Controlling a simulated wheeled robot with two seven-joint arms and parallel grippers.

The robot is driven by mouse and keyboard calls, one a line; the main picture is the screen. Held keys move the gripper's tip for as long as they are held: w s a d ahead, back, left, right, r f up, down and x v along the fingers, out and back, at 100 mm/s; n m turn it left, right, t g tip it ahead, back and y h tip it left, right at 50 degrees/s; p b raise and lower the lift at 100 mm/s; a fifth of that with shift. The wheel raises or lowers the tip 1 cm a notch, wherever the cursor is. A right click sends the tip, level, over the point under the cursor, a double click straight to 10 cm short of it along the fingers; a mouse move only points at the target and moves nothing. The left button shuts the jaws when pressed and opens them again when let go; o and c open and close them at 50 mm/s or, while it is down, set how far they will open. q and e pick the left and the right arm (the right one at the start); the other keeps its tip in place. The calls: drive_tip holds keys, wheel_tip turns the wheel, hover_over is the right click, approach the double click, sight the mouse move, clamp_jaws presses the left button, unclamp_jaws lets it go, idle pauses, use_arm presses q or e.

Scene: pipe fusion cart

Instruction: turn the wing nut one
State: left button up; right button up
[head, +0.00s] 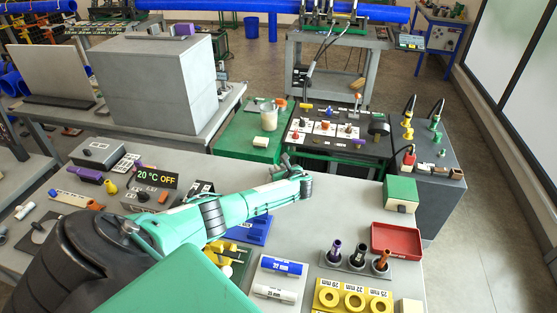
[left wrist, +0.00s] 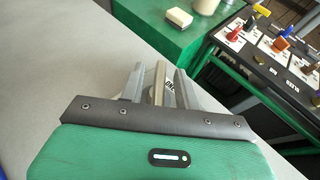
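No wing nut can be made out for certain. A black panel (head: 318,140) with white plates and small coloured knobs lies beyond the gripper; it also shows in the left wrist view (left wrist: 272,62). Yellow fittings (head: 407,128) stand on a dark cabinet. My right gripper is not in view.
A grey box (head: 155,85) stands at the left. A green and tan block (head: 400,194), a red tray (head: 397,240) and a rack with coloured tubes (head: 357,262) sit at the table's right. A cream block (left wrist: 179,18) lies on the green surface. Floor is clear at right.

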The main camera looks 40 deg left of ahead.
use_arm(q)
drive_tip(key=b+v, duration=0.2)
drive_tip(key=v, duration=1.1)
drive_tip(key=shift+s+d, duration=0.15)
drive_tip(key=shift+d, duration=0.2)
drive_tip(key=shift+r, duration=0.15)
